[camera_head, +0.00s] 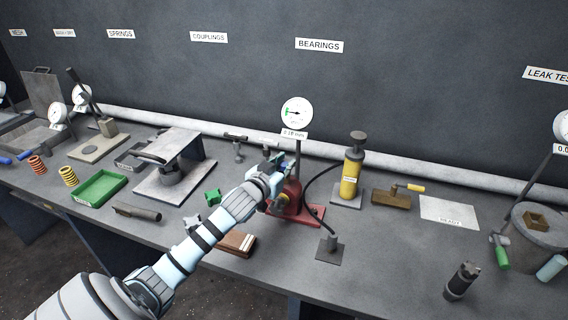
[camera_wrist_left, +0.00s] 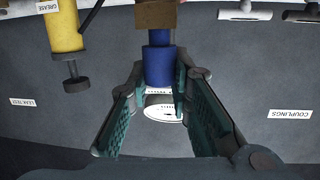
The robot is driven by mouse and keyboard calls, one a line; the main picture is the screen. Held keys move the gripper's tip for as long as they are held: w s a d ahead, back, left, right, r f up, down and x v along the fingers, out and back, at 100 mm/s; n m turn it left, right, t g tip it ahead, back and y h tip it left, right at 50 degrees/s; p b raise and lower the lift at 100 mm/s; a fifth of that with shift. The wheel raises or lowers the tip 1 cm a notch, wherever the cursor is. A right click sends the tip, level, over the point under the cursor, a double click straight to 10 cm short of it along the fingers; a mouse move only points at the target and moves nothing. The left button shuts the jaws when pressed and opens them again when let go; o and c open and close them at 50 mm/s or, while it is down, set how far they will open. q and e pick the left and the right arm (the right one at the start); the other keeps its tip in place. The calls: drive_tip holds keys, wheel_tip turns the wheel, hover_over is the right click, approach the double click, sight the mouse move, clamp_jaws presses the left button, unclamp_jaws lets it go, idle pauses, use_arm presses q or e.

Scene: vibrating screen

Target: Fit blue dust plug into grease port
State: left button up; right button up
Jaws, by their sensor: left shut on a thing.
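My left gripper (camera_head: 272,168) is over the red bearing housing (camera_head: 293,196) in the head view. In the left wrist view its two teal-padded fingers (camera_wrist_left: 158,85) are shut on the blue dust plug (camera_wrist_left: 158,66), which shows as a stepped blue cylinder between them. A brown block-like part (camera_wrist_left: 157,15) sits at the plug's far end at the top of that view; I cannot tell whether they touch. The grease port cannot be made out clearly; my arm and gripper cover part of the housing. My right gripper is in neither view.
A dial gauge (camera_head: 296,112) stands behind the housing. A yellow grease pump (camera_head: 351,177) with a black hose stands to its right.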

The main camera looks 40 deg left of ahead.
use_arm(q)
drive_tip(key=shift+f, duration=0.45)
drive_tip(key=o, duration=0.9)
drive_tip(key=v, duration=1.2)
drive_tip(key=shift+d+f, duration=0.1)
